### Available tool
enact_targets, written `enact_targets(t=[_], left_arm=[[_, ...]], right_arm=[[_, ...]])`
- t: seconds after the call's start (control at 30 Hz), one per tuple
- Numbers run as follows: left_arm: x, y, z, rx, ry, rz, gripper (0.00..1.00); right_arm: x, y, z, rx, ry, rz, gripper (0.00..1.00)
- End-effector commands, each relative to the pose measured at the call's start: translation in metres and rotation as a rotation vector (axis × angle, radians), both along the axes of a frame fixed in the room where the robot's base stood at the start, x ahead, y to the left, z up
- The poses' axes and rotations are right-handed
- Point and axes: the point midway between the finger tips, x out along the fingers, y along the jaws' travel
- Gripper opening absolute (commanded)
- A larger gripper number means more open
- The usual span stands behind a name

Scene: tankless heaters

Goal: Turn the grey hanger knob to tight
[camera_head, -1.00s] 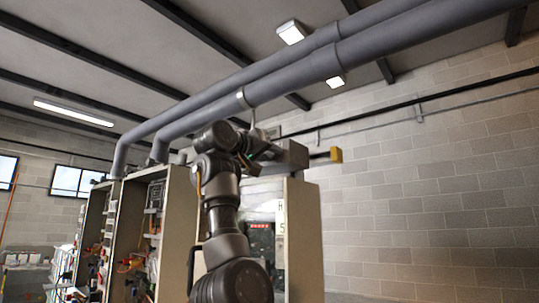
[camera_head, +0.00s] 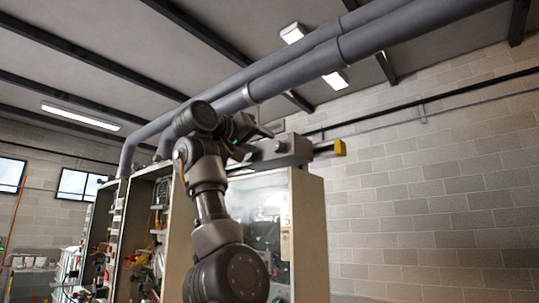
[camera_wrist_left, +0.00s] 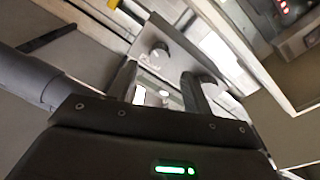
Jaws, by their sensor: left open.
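A small round grey knob (camera_head: 279,146) sits on the face of a grey bracket (camera_head: 296,157) at the top of the nearest cabinet. My left gripper (camera_head: 262,131) is just left of and slightly above the knob, apart from it as far as I can see. I cannot tell which is the hanger knob. The left gripper (camera_wrist_left: 160,92) is open with nothing clearly between its fingers. My right gripper is out of view.
A yellow-ended bar (camera_head: 340,147) sticks out right of the bracket. Open cabinets (camera_head: 143,220) stand at left. The space before the brick wall (camera_head: 430,190) looks clear.

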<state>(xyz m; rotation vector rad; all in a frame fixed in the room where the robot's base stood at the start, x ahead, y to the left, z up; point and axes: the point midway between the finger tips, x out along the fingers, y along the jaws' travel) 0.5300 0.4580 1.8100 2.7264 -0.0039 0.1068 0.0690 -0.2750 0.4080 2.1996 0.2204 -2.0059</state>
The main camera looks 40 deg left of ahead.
Motion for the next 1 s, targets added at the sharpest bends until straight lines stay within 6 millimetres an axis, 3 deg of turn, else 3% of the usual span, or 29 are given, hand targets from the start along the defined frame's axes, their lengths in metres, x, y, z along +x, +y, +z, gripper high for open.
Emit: enact_targets(t=[0.1,0.3,1.0], left_arm=[[-0.021,0.000,-0.005,0.001,-0.004,0.001,0.50],[-0.038,0.000,-0.004,0.001,-0.001,0.000,0.50],[-0.040,0.000,-0.003,0.001,0.000,0.000,0.50]], right_arm=[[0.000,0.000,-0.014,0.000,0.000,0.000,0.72],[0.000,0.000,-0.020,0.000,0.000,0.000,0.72],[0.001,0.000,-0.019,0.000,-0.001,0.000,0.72]])
